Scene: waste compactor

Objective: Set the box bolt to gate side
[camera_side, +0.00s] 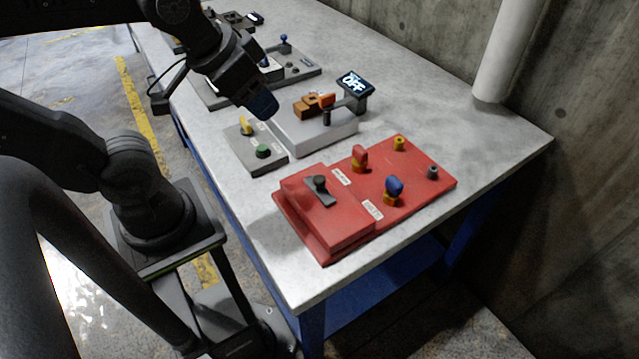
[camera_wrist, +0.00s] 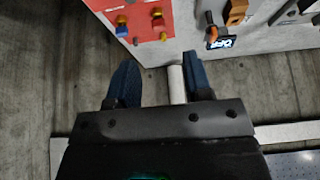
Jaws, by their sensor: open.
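A red panel (camera_side: 418,185) lies at the near end of the table in the side view, with a raised red box (camera_side: 345,232) on its left part. A dark grey bolt handle (camera_side: 320,186) sits on top of this box; its lettering is too small to read. My gripper (camera_side: 262,106) is up and left of the panel, in the air above the grey units, apart from everything. In the wrist view my gripper (camera_wrist: 160,80) shows its two blue fingers spread with nothing held. The red panel (camera_wrist: 140,40) shows there at the top; the bolt handle is out of that view.
The panel carries a red knob (camera_side: 360,157), a blue knob (camera_side: 393,187) and small yellow and grey posts. Beyond are a grey unit with a green button (camera_side: 263,151) and a screen reading OFF (camera_side: 355,84). A white pipe (camera_side: 508,50) stands by the wall.

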